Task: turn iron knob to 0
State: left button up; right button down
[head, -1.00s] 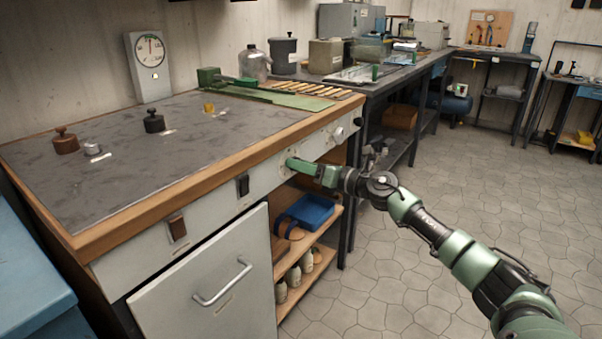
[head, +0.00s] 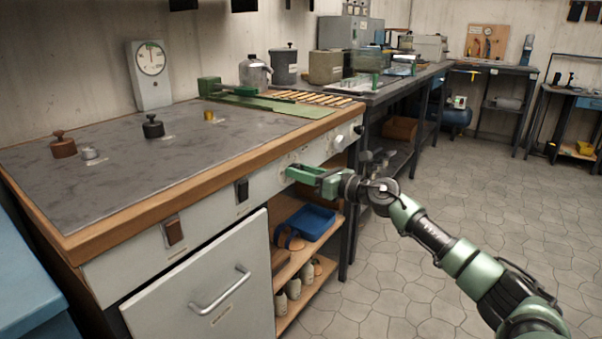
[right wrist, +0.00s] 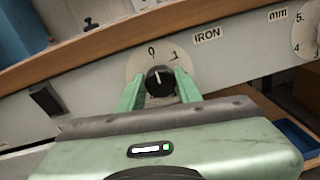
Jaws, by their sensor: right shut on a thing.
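The iron knob (right wrist: 160,81) is black and round with a white pointer line, on a pale dial on the bench's front panel. In the right wrist view the dial shows 0 at upper left and 1 at upper right, with the label IRON (right wrist: 208,35) beside it. The pointer line points up, slightly left, toward the 0. My right gripper (right wrist: 160,88) is shut on the knob, with one green finger on each side. In the head view my right gripper (head: 292,174) reaches the front panel and hides the knob. My left gripper is not in view.
A second dial marked mm (right wrist: 306,36) lies to the right. Black (head: 242,190) and brown (head: 173,231) rocker switches sit left of the gripper. The wooden bench edge (head: 215,172) runs just above. Open shelves with a blue tray (head: 310,221) are below.

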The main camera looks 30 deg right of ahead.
jog(key=shift+f, duration=0.3)
jog(key=c, duration=1.2)
grip_release()
jog(key=shift+o, duration=1)
jog(key=shift+r, duration=0.15)
jog(key=shift+s, duration=0.15)
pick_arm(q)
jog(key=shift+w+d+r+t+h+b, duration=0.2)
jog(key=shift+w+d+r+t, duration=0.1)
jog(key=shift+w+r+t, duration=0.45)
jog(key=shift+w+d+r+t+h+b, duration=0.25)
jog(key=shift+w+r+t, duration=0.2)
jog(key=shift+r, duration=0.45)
pick_arm(e)
jog(key=v, duration=0.7)
jog(key=shift+s+d, duration=0.15)
jog(key=shift+s, duration=0.1)
